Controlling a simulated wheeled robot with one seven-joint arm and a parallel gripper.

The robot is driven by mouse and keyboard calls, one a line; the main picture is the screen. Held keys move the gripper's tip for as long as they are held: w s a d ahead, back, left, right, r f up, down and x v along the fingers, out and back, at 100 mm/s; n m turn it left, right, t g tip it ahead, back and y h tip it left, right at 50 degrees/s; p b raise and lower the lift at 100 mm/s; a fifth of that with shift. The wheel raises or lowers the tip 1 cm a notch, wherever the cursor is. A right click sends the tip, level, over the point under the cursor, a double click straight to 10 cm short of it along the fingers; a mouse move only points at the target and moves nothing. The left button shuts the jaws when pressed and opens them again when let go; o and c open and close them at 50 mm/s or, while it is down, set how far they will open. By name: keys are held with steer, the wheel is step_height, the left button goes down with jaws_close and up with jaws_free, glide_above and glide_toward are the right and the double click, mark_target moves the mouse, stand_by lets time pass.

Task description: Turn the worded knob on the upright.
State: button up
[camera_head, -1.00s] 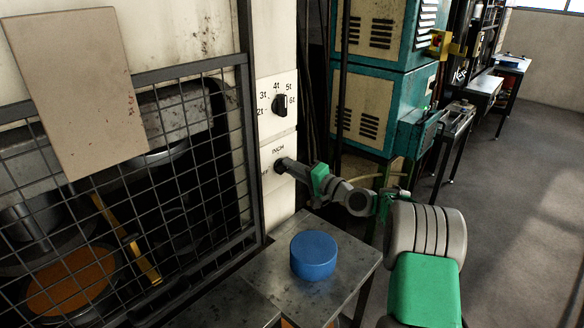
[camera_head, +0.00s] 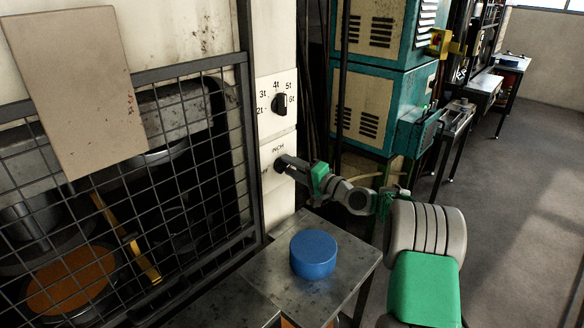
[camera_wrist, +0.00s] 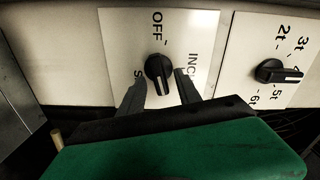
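The worded knob (camera_wrist: 158,70) is black and round with a white pointer mark, on a pale plate (camera_wrist: 115,35). In the wrist view OFF stands above it, INCH to its right, and a partly hidden word starting with S to its left. The pointer faces down, away from OFF. My gripper (camera_wrist: 162,78) has one finger on each side of the knob, with a narrow gap visible on the right; contact on the left is unclear. In the head view my gripper (camera_head: 283,163) reaches the plate on the upright (camera_head: 279,210) and hides the knob.
A second knob (camera_head: 280,104) with tonnage numbers sits above on the upright; it also shows in the wrist view (camera_wrist: 278,71). A mesh guard (camera_head: 190,180) stands to the left. A blue round object (camera_head: 313,255) rests on a metal table (camera_head: 345,250) below my arm.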

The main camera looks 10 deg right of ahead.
steer(key=b+v, duration=0.2)
steer(key=v, duration=0.5)
steer(key=shift+s+d, duration=0.25)
steer(key=shift+s, duration=0.05)
